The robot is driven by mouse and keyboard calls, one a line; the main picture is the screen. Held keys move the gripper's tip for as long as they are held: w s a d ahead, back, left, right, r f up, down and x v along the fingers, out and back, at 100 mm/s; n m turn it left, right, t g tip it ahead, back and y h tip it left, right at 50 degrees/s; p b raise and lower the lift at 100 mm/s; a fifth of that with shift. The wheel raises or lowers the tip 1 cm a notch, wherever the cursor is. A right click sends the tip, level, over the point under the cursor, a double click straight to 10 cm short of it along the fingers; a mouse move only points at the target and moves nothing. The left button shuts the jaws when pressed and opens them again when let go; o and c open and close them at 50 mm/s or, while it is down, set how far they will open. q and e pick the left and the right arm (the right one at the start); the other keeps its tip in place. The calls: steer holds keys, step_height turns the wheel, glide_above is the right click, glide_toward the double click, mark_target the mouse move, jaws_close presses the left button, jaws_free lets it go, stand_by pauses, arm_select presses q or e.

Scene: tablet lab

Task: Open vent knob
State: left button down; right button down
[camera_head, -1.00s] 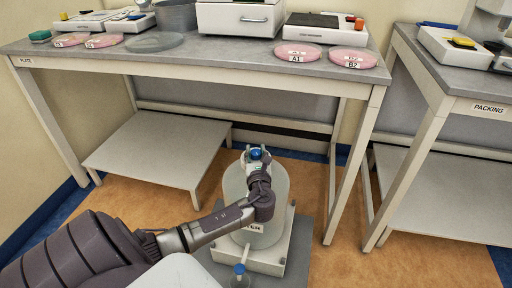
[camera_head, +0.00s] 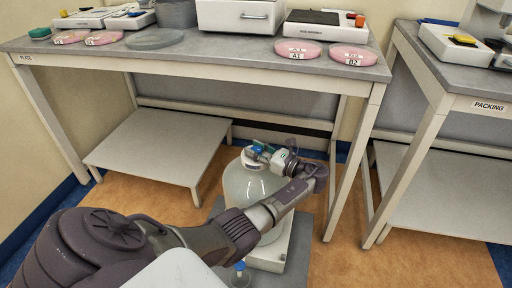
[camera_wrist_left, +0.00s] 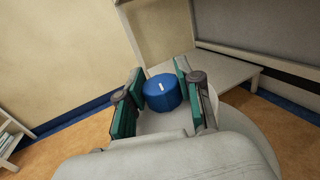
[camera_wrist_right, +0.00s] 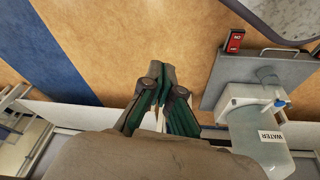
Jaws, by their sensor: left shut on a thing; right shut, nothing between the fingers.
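The vent knob is a blue round cap with a short white mark (camera_wrist_left: 163,93), on top of the translucent water jug (camera_head: 243,187). In the head view the knob (camera_head: 256,151) shows partly between the fingers. My left gripper (camera_head: 262,153) is shut on the knob, with its green pads on either side of it in the left wrist view. My right gripper (camera_wrist_right: 164,80) is shut and empty above the floor; it does not show in the head view. The jug also shows in the right wrist view (camera_wrist_right: 246,136), with a WATER label.
The jug stands on a white base (camera_head: 272,255) before the plate table (camera_head: 215,66), which has a low shelf (camera_head: 160,150). A small blue-topped part (camera_head: 240,268) is at the base's front. The packing table (camera_head: 440,85) stands right. The floor between is clear.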

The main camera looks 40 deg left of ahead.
arm_select(q)
steer(key=shift+f+n+g, duration=0.1)
steer(key=shift+n+g, duration=0.2)
steer(key=shift+g, duration=0.2)
steer(key=shift+n+g+b, duration=0.6)
steer(key=shift+g+b, duration=0.25)
steer(key=shift+g, duration=0.05)
steer(key=shift+h, duration=0.3)
arm_select(e)
steer(key=w+a+r+t+y, duration=0.1)
steer(key=w+a+t, duration=0.1)
steer(key=w+t, duration=0.2)
steer(key=shift+w+a+r, duration=0.2)
steer(key=shift+w+r, duration=0.2)
steer(key=shift+w, duration=1.4)
arm_select(q)
steer(key=c, duration=0.7)
jaws_free()
steer(key=shift+c, duration=0.2)
steer(key=shift+d, duration=0.1)
steer(key=v, duration=0.7)
steer(key=shift+d, duration=0.1)
